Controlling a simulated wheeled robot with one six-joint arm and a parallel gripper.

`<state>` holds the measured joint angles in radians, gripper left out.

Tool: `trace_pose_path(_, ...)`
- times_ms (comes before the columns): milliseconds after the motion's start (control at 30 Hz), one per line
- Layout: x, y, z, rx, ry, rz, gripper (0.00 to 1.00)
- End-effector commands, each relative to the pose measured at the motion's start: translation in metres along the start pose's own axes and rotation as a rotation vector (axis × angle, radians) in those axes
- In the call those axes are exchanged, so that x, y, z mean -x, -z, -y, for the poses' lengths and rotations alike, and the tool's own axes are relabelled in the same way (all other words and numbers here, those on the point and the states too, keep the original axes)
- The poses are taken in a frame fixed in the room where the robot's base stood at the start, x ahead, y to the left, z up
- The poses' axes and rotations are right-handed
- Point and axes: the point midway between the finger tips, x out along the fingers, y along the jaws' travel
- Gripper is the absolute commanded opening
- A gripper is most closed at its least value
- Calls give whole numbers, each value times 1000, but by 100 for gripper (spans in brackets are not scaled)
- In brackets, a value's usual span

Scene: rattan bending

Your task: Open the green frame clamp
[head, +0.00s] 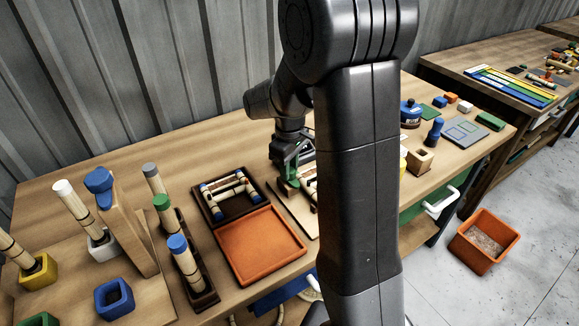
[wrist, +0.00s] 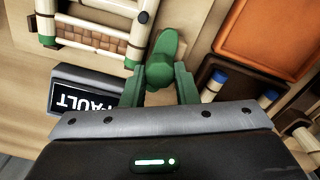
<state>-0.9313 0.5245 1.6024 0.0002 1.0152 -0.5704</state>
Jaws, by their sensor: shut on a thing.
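The green frame clamp (wrist: 165,45) shows in the wrist view as a rounded green lever between my two green fingers. My gripper (wrist: 159,78) is shut on this lever. In the head view my gripper (head: 290,160) is low over the board left of my arm, with the green clamp (head: 286,184) just under it. A pale rattan frame with a woven brown panel (wrist: 95,35) lies beside the clamp in the wrist view. My fingers and wrist hide the clamp's lower part, and my arm hides much of the board in the head view.
A black label reading "FAULT" (wrist: 85,97) is close to my gripper. An orange tray (head: 262,246) and a dark tray with rattan pieces (head: 212,208) lie to the left. Upright rattan poles (head: 185,262) stand farther left. An orange bin (head: 483,240) is on the floor.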

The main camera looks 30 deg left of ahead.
Motion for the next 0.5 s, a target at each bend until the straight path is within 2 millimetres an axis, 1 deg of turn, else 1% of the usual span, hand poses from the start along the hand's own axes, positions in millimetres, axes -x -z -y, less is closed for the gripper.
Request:
trace_pose_path(100,1,1,-1,1,-3,-3,4)
trace_pose_path(133,1,1,-1,1,-3,-3,31)
trace_pose_path(167,1,1,-1,1,-3,-3,37)
trace_pose_path(200,1,1,0,1,-2,-2,44)
trace_pose_path(233,1,1,0,1,-2,-2,49)
trace_pose_path(500,1,0,0,0,-1,-1,49)
